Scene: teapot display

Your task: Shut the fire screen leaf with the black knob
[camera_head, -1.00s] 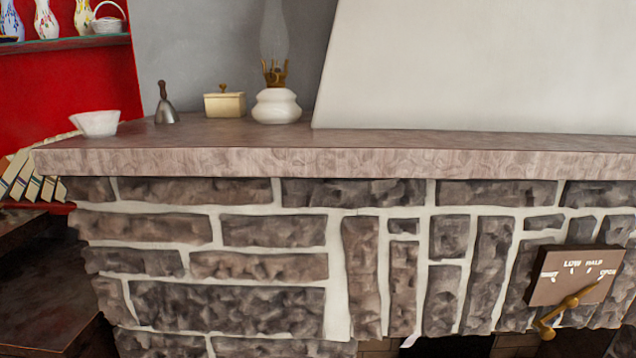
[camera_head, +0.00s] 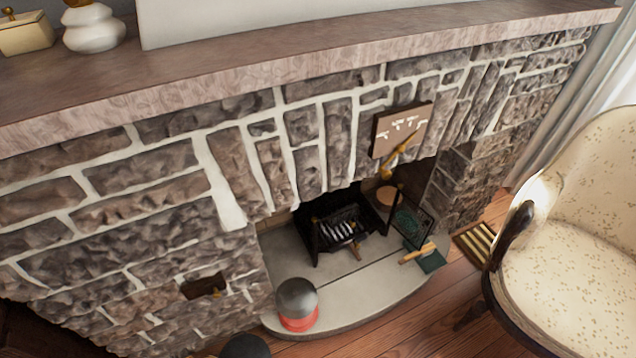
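The fire screen stands at the fireplace opening right of centre. Its right leaf (camera_head: 411,222), a black frame with dark mesh, stands swung out over the hearth. A dark upright frame (camera_head: 315,236) at the left of the grate looks like the other leaf, seen nearly edge-on. The knobs are too small for me to tell which leaf has the black one. My gripper is not in view.
A black grate (camera_head: 341,228) sits in the firebox. A grey-domed, red-based object (camera_head: 297,304) stands on the pale hearth (camera_head: 365,293). A green dustpan (camera_head: 432,262) with a brush lies right of it. A cream armchair (camera_head: 570,260) stands at right; wooden floor (camera_head: 420,318) lies between.

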